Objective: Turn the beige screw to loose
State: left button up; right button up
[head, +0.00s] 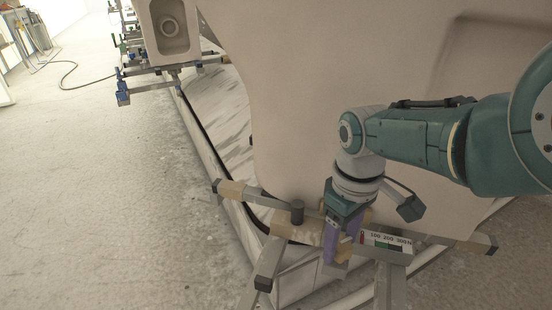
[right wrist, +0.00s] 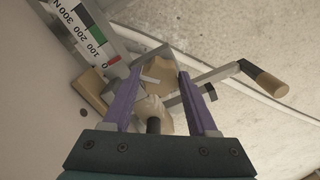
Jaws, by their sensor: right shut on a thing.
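A beige screw knob (right wrist: 165,76) sits between the two purple fingers of my right gripper (right wrist: 160,88) in the right wrist view. The fingers are shut on it, and the contact is partly hidden. In the head view my right gripper (head: 340,243) reaches down from above onto the clamp frame, beside the force scale (head: 385,240). The scale also shows in the right wrist view (right wrist: 82,28), with numbers 100, 200, 300 N and red, green and black bands. The screw is mostly hidden by the gripper in the head view. My left gripper is not in view.
Grey clamp bars (head: 270,262) stick out around the gripper. A large pale ceramic body (head: 300,90) rises behind. The floor (head: 90,200) at left is clear.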

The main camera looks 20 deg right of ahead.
aim_at(341, 243)
jog(key=o, duration=1.4)
notch_tip(341, 243, up, 10)
jog(key=p, duration=0.9)
